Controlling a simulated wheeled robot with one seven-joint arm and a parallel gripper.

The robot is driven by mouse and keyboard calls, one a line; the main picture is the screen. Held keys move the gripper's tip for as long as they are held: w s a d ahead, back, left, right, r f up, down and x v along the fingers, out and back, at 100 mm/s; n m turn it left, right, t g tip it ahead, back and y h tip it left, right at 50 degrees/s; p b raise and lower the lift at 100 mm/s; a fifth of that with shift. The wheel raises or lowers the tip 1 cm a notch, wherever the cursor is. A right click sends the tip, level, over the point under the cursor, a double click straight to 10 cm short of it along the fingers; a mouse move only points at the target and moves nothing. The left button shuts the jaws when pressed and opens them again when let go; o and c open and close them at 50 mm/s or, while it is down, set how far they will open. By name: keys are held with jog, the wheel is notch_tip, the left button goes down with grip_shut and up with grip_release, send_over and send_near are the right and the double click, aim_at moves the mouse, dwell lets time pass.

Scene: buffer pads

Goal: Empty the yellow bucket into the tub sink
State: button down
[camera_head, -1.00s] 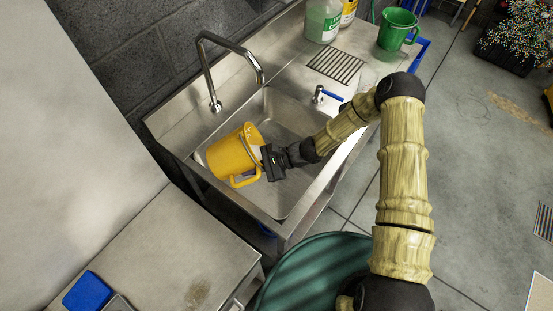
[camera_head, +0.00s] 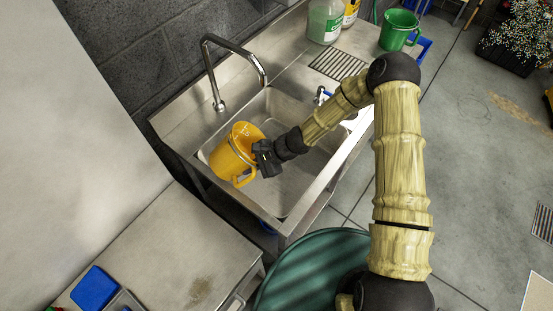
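The yellow bucket (camera_head: 231,158) is over the left part of the steel tub sink (camera_head: 292,192), its mouth facing up and somewhat to the right. Part of its orange-yellow inside shows; I cannot tell whether anything is in it. Its handle is on the lower right side. My gripper (camera_head: 259,158) is at the bucket's right side and appears shut on it; the fingertips are hard to make out. I cannot tell whether the bucket touches the basin. The visible basin floor looks bare.
A faucet (camera_head: 216,80) arches over the back of the sink. A drain grate (camera_head: 338,64), bottles (camera_head: 324,20) and a green bucket (camera_head: 400,30) are to the right. A steel table with a blue box (camera_head: 94,288) is at lower left. A green round container (camera_head: 310,268) stands in front.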

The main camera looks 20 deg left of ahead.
aim_at(242, 165)
jog(key=shift+s+a+r+t+h, duration=0.15)
jog(key=shift+a+t+h, duration=0.15)
jog(key=shift+h, duration=0.2)
jog(key=shift+s+a+r+t+h+p, duration=0.2)
jog(key=shift+a+r+h+p, duration=0.15)
jog(key=shift+r+h+p, duration=0.25)
jog(key=shift+s+a+r+t+h+p, duration=0.2)
jog(key=shift+a+r+h+p, duration=0.25)
jog(key=shift+r, duration=0.2)
jog(key=p, duration=0.2)
jog(key=h+p, duration=0.1)
jog(key=shift+s+a+t+h+p, duration=0.25)
jog(key=shift+a+t+p, duration=0.1)
jog(key=shift+a+t, duration=0.05)
jog(key=shift+a+r+p, duration=0.1)
jog(key=shift+p, duration=0.65)
jog(key=h+p, duration=0.1)
jog(key=p, duration=0.2)
jog(key=a+t+h+p, duration=0.1)
jog(key=p, duration=0.3)
jog(key=shift+s+r, duration=0.15)
jog(key=shift+s, duration=0.15)
jog(key=shift+a+p, duration=0.1)
jog(key=shift+p, duration=0.25)
jog(key=shift+a+f+n+t+h+b, duration=0.1)
jog(key=shift+f+n+t+h+b, duration=0.2)
jog(key=shift+h+b, duration=0.15)
jog(key=shift+s+r, duration=0.1)
jog(key=shift+h, duration=0.25)
